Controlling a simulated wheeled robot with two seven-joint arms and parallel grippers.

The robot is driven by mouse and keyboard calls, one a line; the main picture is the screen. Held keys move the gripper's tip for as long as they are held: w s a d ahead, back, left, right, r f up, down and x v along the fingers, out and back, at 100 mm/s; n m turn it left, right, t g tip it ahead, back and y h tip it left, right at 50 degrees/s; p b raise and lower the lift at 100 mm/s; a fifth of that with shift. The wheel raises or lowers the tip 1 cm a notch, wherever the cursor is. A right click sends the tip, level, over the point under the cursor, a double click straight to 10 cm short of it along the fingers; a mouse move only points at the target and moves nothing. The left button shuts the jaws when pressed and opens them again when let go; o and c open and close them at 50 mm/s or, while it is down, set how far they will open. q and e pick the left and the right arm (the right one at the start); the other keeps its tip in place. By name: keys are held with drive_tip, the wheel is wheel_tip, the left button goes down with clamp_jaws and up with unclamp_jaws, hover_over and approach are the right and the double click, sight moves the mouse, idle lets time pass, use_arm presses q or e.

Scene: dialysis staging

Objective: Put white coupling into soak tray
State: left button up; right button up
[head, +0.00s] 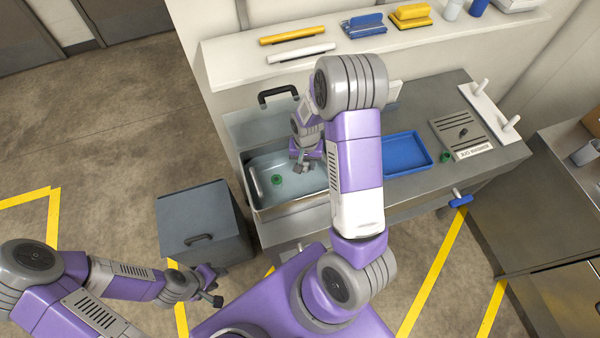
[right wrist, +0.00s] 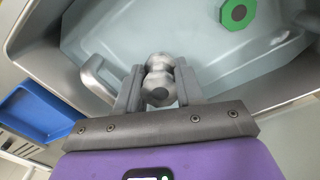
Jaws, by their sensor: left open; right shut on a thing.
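The white coupling (right wrist: 158,82), a pale grey-white knobbed piece, is between the fingers of my right gripper (right wrist: 157,76) in the right wrist view. In the head view my right gripper (head: 305,163) is over the soak tray (head: 302,191), a pale blue basin with its clear lid (head: 262,125) raised. The coupling is not clear in the head view. A green octagonal piece (right wrist: 238,14) lies in the tray; it also shows in the head view (head: 277,181). My left gripper (head: 212,285) is open and empty, low beside the grey bin.
A blue tray (head: 425,163) sits on the counter to the right, partly behind my right arm. A grey lidded bin (head: 197,215) stands left. A shelf (head: 235,53) with brushes runs behind.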

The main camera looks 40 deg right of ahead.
sight(305, 176)
wheel_tip(305, 176, down, 3)
drive_tip(key=shift+s+r, duration=0.1)
drive_tip(key=shift+r, duration=0.1)
drive_tip(key=shift+f, duration=1.5)
drive_tip(key=shift+b, duration=0.3)
drive_tip(key=shift+f, duration=0.15)
drive_tip(key=o, duration=1)
